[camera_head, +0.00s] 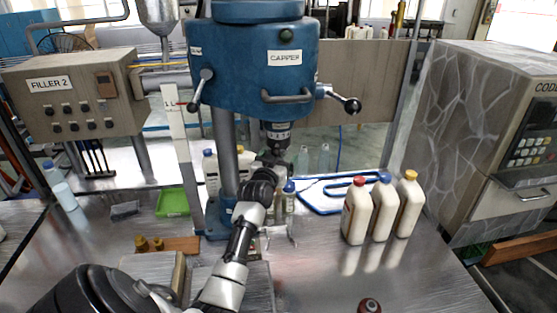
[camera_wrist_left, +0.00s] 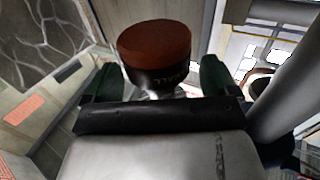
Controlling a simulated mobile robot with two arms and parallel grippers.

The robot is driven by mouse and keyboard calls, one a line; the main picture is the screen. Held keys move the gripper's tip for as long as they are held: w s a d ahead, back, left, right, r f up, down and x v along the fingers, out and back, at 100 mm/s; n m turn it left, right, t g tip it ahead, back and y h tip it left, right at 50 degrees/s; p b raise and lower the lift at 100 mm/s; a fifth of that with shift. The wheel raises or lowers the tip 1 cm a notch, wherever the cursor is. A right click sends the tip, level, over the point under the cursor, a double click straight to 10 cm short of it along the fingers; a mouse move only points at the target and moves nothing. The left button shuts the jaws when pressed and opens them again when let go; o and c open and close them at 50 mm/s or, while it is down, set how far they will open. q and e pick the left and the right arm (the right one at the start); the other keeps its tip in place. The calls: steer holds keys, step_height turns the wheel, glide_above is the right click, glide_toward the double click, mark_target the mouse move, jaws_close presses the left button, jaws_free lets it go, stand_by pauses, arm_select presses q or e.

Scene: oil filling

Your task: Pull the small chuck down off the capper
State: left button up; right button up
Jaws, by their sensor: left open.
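The blue capper (camera_head: 255,70) stands at the middle of the head view. The small chuck (camera_head: 278,132) hangs under its head as a dark cylinder with pale lettering. In the left wrist view the chuck (camera_wrist_left: 155,50) is a dark lettered cylinder with a reddish-brown end face. My left gripper (camera_head: 274,160) is just below the chuck, reaching up from the front. Its two dark green fingers are open, one on each side of the chuck, with visible gaps. How deep the chuck sits between them is hard to tell. My right gripper is not in view.
White bottles with a red cap (camera_head: 358,212), a blue cap (camera_head: 384,208) and a yellow cap (camera_head: 408,205) stand right of the capper. The capper's column (camera_head: 228,150) is close left of my gripper. A dark, red-topped round piece (camera_head: 369,306) lies at the front edge.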

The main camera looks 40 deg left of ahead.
arm_select(q)
steer(key=shift+f+b, duration=1.05)
steer(key=shift+f, duration=0.35)
steer(key=c, duration=1.3)
steer(key=shift+c, duration=0.2)
steer(key=shift+f, duration=0.3)
step_height(320, 180, down, 3)
steer(key=shift+r+b, duration=0.15)
steer(key=shift+b, duration=0.85)
